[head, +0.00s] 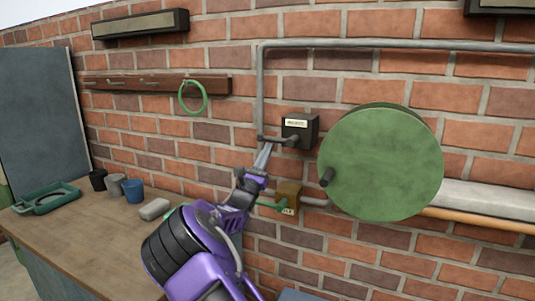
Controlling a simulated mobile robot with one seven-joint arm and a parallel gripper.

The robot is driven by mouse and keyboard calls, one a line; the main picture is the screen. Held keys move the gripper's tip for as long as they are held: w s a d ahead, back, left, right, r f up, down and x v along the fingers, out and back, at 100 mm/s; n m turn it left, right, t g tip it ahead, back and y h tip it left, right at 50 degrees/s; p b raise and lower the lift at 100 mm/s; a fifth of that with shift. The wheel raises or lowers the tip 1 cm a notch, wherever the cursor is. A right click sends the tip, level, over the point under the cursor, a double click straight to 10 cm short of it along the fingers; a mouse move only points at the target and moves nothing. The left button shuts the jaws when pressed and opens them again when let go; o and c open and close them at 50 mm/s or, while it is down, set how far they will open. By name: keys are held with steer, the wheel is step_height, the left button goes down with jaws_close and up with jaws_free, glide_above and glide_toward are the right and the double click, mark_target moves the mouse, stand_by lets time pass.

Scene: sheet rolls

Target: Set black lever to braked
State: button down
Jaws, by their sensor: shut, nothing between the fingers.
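The black lever (279,139) sticks out to the left from the lower front of a black box (303,126) on the brick wall, and looks roughly level. The box has a pale label whose text is too small to read. My gripper (265,150) is shut and empty, its tips pointing up just below the free left end of the lever. I cannot tell whether the tips touch the lever.
A brass-coloured box (289,193) with a green lever (268,204) sits below, close to my wrist. A large green disc (385,162) with a dark knob is at the right. A grey pipe (260,90) runs behind. A workbench (95,225) holds cups and a tray.

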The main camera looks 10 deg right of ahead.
steer(key=shift+r+m+g, duration=0.2)
steer(key=shift+m+g, duration=0.1)
steer(key=shift+m, duration=0.3)
step_height(320, 180, up, 8)
steer(key=s+d+m+g+h+p, duration=0.1)
steer(key=d+m+g+h, duration=0.1)
steer(key=m+g, duration=0.9)
steer(key=shift+s+r+m+g+p, duration=0.15)
steer(key=shift+r+m+g+p, duration=0.2)
steer(key=shift+m, duration=4.45)
steer(key=shift+f, duration=0.1)
steer(key=v, duration=1.7)
steer(key=shift+a+f, duration=0.15)
steer(key=shift+a, duration=0.1)
